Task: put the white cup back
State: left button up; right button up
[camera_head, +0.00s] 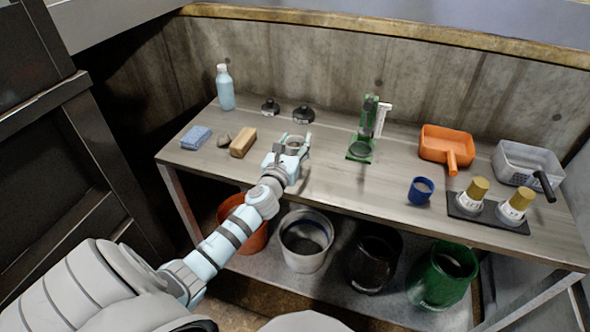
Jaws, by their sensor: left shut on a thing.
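The white cup (294,142) is upright at the middle-left of the workbench (330,190), its open rim facing up. My left gripper (292,148) reaches in from the front and is shut on the cup, with a finger on either side. The gripper hides most of the cup's near wall. I cannot tell whether the cup's base touches the bench top. My right gripper is not in view.
Left are a bottle (225,88), blue sponge (196,138), stone (224,140) and wooden block (243,142); behind, two black knobs (270,107). Right are a green stand (363,140), orange scoop (446,145), blue cup (420,190) and grey scoop (525,160). Buckets (306,240) stand below.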

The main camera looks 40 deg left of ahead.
aim_at(295, 155)
pick_arm(q)
notch_tip(295, 155, down, 5)
jog(key=b, duration=0.3)
jog(key=shift+r, duration=0.3)
jog(key=shift+f, duration=0.15)
jog(key=o, duration=1.3)
